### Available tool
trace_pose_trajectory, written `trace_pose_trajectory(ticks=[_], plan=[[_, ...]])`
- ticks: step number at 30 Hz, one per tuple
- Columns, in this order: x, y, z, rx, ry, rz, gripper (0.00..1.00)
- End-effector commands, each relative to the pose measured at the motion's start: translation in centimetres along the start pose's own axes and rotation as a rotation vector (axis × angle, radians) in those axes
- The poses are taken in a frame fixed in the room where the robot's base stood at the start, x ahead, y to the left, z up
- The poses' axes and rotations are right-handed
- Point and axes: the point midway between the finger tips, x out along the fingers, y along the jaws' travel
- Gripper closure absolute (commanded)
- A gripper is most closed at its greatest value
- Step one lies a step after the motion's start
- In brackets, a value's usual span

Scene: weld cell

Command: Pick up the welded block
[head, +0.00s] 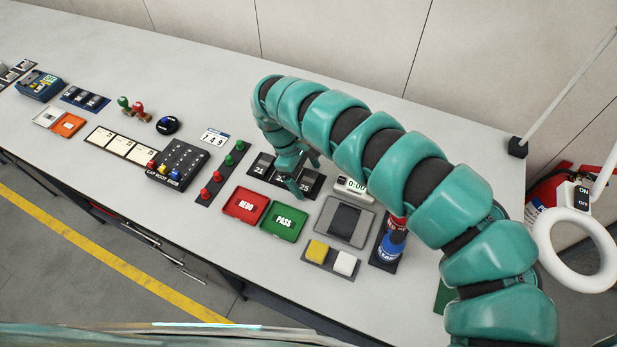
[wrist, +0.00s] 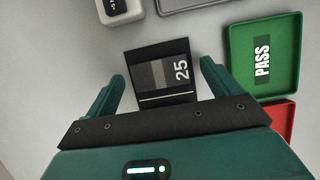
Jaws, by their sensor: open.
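A dark block marked 25 (wrist: 160,68), with a grey patterned patch beside the number, lies in the wrist view between the two fingers of my gripper (wrist: 162,75). The gripper is open, with a gap between each finger and the block. In the head view my gripper (head: 303,172) hangs over a dark strip (head: 284,188) with pieces marked 21 (head: 262,162) and 25 (head: 306,187). The middle piece is partly hidden by my gripper. Which piece is the welded block is not certain from the labels.
A green PASS tray (head: 285,221) and a red REDO tray (head: 246,204) lie in front of the strip. Red and green knobs (head: 218,176) stand left.

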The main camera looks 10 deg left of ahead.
Motion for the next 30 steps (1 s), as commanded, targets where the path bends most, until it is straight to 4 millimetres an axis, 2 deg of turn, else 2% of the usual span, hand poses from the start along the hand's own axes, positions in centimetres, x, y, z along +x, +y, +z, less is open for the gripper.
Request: trace_pose_trajectory(ticks=[5, 8, 14, 15, 24, 30], plan=[[0.1, 0.0, 0.0, 0.0, 0.001, 0.001, 0.11], [0.1, 0.1, 0.0, 0.0, 0.001, 0.001, 0.27], [0.1, 0.1, 0.0, 0.0, 0.0, 0.001, 0.66], [0.1, 0.1, 0.0, 0.001, 0.0, 0.001, 0.69], [-0.1, 0.1, 0.1, 0.001, 0.0, 0.001, 0.69], [-0.9, 0.2, 0.4, 0.003, 0.001, 0.003, 0.69]])
